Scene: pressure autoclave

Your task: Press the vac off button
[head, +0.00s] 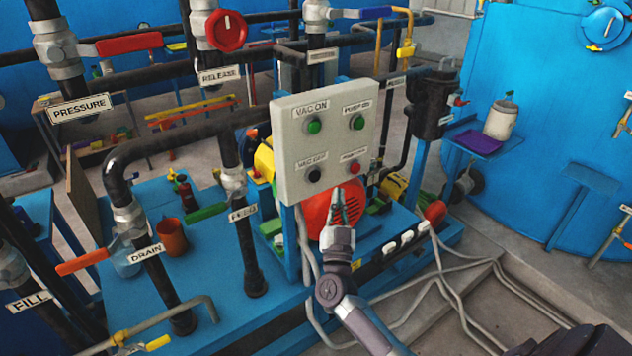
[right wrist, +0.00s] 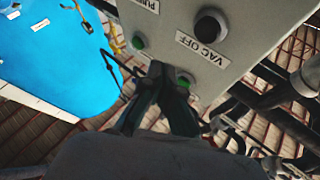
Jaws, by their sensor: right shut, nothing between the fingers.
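A grey control box (head: 335,145) carries two green buttons on top and a black and a red one below. The black vac off button (head: 314,174) is at its lower left, under a label. In the right wrist view the black button (right wrist: 210,27) shows near the top, beside its "VAC OFF" label (right wrist: 201,50). My right gripper (head: 345,192) is shut and empty, just below the box's lower edge in the head view. In the right wrist view its fingertips (right wrist: 157,70) overlap the panel near the green buttons; contact cannot be told. My left gripper is not in view.
Black pipes with labelled valves (head: 135,220) stand left of the box. An orange-red motor (head: 335,208) sits behind and below it. A blue tank (head: 545,120) fills the right side. Grey cables (head: 440,270) trail over the base and floor at the right.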

